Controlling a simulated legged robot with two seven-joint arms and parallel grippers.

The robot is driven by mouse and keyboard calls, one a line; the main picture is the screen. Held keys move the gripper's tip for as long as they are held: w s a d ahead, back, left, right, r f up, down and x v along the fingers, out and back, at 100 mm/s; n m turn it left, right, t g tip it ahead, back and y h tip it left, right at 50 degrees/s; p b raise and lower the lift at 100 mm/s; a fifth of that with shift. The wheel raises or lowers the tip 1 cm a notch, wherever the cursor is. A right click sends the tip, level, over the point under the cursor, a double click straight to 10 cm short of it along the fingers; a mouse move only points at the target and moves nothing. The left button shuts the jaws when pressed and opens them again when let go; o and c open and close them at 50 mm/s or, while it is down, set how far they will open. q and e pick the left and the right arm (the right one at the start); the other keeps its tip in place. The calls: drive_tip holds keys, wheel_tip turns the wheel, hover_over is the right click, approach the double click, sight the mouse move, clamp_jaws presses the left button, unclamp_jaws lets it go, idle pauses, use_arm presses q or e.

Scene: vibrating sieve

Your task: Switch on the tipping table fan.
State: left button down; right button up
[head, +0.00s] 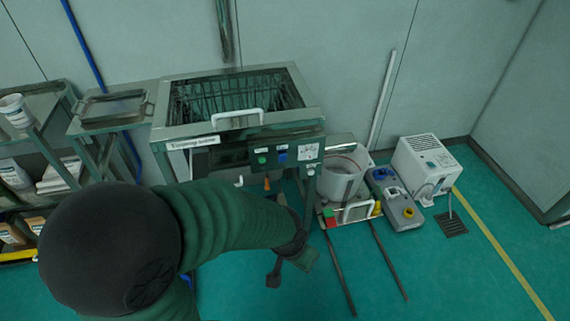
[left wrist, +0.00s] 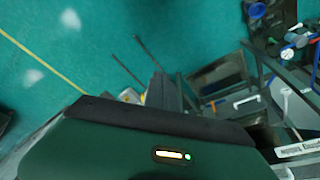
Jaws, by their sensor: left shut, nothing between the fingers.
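The tipping table (head: 185,130) is a metal frame with a wire basket in its top and a white label on its front left corner. I cannot read which control is the fan switch. My left arm reaches across below the panel. My left gripper (head: 276,274) is shut and empty, low in front of the table and apart from the controls. The table's label (left wrist: 300,148) also shows in the left wrist view. My right gripper is not in view.
A sieve unit with a white drum (head: 343,172) and a red-green switch box (head: 330,218) stands right of the table. A white boxy unit (head: 428,165) is further right. A shelf with tubs (head: 15,110) is at left. Floor at front right is clear.

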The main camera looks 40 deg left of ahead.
use_arm(q)
drive_tip(key=w+a+f+n+t+y+b, duration=0.2)
drive_tip(key=w+a+f+n+t+b, duration=0.1)
drive_tip(key=w+f+b, duration=0.65)
drive_tip(key=w+a+f+n+t+y+b, duration=0.1)
drive_tip(key=w+a+f+n+t+b, duration=0.15)
drive_tip(key=w+f+b, duration=0.65)
drive_tip(key=w+a+n+t+y+b, duration=0.4)
drive_tip(key=w+a+y+b, duration=0.5)
drive_tip(key=a+y+b, duration=0.3)
drive_tip(key=shift+a+t+b, duration=0.55)
drive_tip(key=shift+a+b, duration=0.25)
drive_tip(key=shift+a, duration=0.25)
